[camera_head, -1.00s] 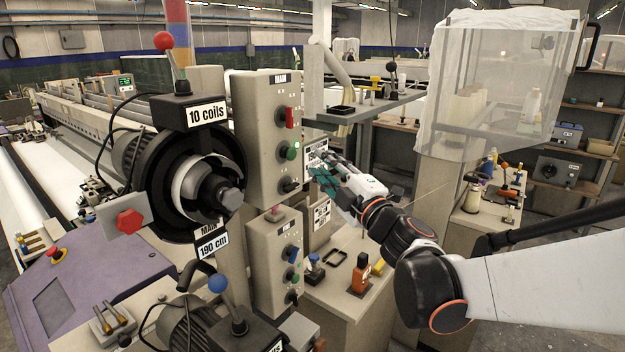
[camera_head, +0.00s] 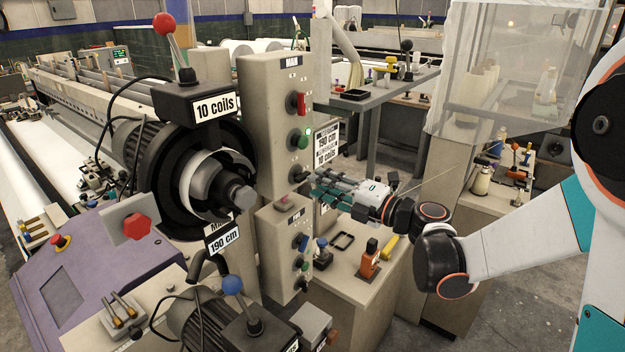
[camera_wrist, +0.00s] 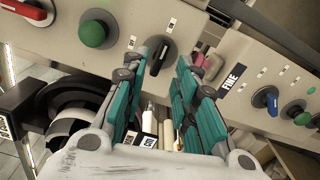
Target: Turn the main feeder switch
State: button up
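The main feeder box (camera_head: 268,128), labelled MAIN, stands upright at the picture's middle. Its front has a red switch (camera_head: 300,103), a green button (camera_head: 301,139) and, lowest, a black rotary switch (camera_head: 296,174). In the wrist view, the black switch (camera_wrist: 160,54) shows between and just beyond my gripper's fingertips, with its pointer tilted. The green button (camera_wrist: 92,34) is left of it. My gripper (camera_head: 316,184), with teal fingers, reaches the box's lower front from the right. In the wrist view, its fingers (camera_wrist: 160,76) are spread apart and empty. I cannot tell whether they touch the switch.
The box labelled FINE (camera_head: 270,245) with coloured knobs sits just below. A feeder drum (camera_head: 205,185) with a 10 coils sign (camera_head: 211,107) is at left.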

aim_at(305, 178)
jog(key=shift+x, duration=1.9)
jog(key=shift+w+a, duration=0.1)
jog(key=shift+c, duration=0.4)
grip_shut()
